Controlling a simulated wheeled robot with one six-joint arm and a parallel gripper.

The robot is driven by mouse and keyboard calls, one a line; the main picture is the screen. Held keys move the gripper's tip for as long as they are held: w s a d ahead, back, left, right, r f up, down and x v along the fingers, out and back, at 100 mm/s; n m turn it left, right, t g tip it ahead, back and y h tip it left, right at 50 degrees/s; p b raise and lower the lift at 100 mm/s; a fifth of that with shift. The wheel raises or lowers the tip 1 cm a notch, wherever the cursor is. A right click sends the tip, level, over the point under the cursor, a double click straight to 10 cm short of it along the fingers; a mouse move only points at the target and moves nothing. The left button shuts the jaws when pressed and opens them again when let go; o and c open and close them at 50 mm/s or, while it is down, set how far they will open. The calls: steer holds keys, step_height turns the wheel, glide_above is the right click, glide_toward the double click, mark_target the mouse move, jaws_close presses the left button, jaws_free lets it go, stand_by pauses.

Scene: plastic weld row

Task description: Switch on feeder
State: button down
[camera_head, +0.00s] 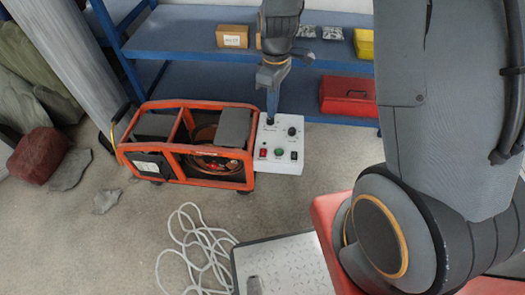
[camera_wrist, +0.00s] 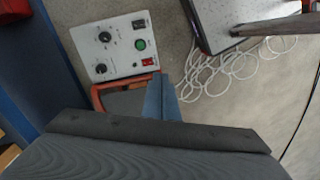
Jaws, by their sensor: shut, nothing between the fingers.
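A white control box (camera_head: 277,168), probably the feeder, stands at the right end of an orange-framed machine (camera_head: 185,178). Its top bears a red switch (camera_head: 263,153), a green round button (camera_head: 279,153), a dark switch (camera_head: 294,155) and a black knob (camera_head: 292,132). My gripper (camera_head: 270,122) is shut and empty, pointing down over the box's far left part and covering some of it. In the wrist view the panel (camera_wrist: 118,58) shows two black knobs, the green button (camera_wrist: 140,44) and the red switch (camera_wrist: 148,61). My gripper's fingers (camera_wrist: 160,84) appear just beside the red switch; contact cannot be told.
A blue shelf (camera_head: 180,45) behind holds cartons (camera_head: 232,37), a red case (camera_head: 347,96) and a yellow box (camera_head: 364,43). White cable (camera_head: 195,245) lies coiled on the floor in front. A tread-plate surface (camera_head: 290,265) is nearer.

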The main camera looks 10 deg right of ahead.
mark_target(263, 154)
steer(key=w+a+f+n+b, duration=0.1)
steer(key=w+f+n+b, duration=0.1)
steer(key=f, duration=0.8)
steer(key=shift+w+a+f+n, duration=0.15)
steer(key=shift+w+a+n, duration=0.25)
steer(key=shift+w+n, duration=0.6)
steer(key=f, duration=0.4)
steer(key=s+f, duration=0.1)
steer(key=f, duration=0.4)
steer(key=f+b, duration=0.1)
steer(key=f, duration=0.4)
steer(key=shift+s+a, duration=0.25)
steer(key=shift+s+f, duration=0.15)
